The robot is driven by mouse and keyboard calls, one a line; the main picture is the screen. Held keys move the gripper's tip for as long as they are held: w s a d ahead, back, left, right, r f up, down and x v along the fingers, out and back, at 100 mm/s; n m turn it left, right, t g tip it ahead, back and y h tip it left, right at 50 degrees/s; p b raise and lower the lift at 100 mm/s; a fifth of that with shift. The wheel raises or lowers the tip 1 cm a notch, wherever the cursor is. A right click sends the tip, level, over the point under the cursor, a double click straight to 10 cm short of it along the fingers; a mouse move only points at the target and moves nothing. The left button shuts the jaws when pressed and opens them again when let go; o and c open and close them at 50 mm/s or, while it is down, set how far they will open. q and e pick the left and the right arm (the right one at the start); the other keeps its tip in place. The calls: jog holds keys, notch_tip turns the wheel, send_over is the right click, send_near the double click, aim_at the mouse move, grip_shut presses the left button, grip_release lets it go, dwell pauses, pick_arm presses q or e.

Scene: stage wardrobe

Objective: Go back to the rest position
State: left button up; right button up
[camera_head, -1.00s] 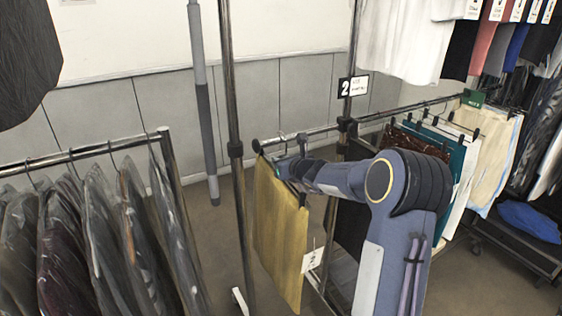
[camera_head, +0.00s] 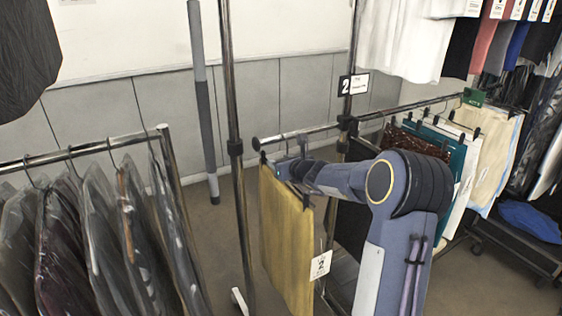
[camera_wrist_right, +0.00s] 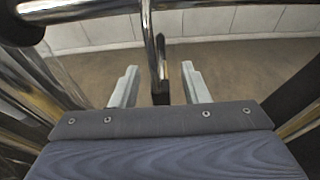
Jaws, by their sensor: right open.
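My right arm comes in from the lower right in the head view and bends left, with its forearm level. My right gripper (camera_head: 288,170) is at the near end of a chrome rail, by the top of a mustard garment (camera_head: 285,235). In the right wrist view my right gripper (camera_wrist_right: 160,88) is open. A metal hanger stem (camera_wrist_right: 152,35) hangs from the rail and reaches between the two spread fingers, which do not appear to press on it. In the head view the forearm partly hides the hanger. My left gripper is not in view.
The chrome rail (camera_head: 300,131) carries other garments, including a teal one (camera_head: 458,165) and cream trousers (camera_head: 495,165). An upright pole (camera_head: 235,150) stands left of the mustard garment. A rack of bagged clothes (camera_head: 60,240) is at left. Floor (camera_head: 215,235) shows between the racks.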

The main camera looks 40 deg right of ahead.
jog(key=v, duration=0.7)
jog(key=shift+s+r+b, duration=0.2)
jog(key=shift+s+b, duration=0.15)
jog(key=shift+b, duration=0.05)
jog(key=s+a+r+n+g+y+p, duration=0.1)
jog(key=s+a+r+n+g+y, duration=0.2)
jog(key=s+a+n, duration=0.6)
jog(key=s+a+r+n+y+p, duration=0.2)
jog(key=s+a+r+n+y, duration=0.25)
jog(key=a+n, duration=0.75)
jog(key=s+a+f+n+g+h, duration=0.1)
jog(key=s+a+f+n+g, duration=0.1)
jog(key=s+f+n, duration=0.3)
jog(key=s+a+f+n+g+h+p, duration=0.1)
jog(key=s+a+f+n+g, duration=0.2)
jog(key=s+n, duration=0.6)
jog(key=s+f+g, duration=0.1)
jog(key=s+f, duration=0.1)
jog(key=s, duration=0.3)
jog(key=shift+f+n, duration=0.3)
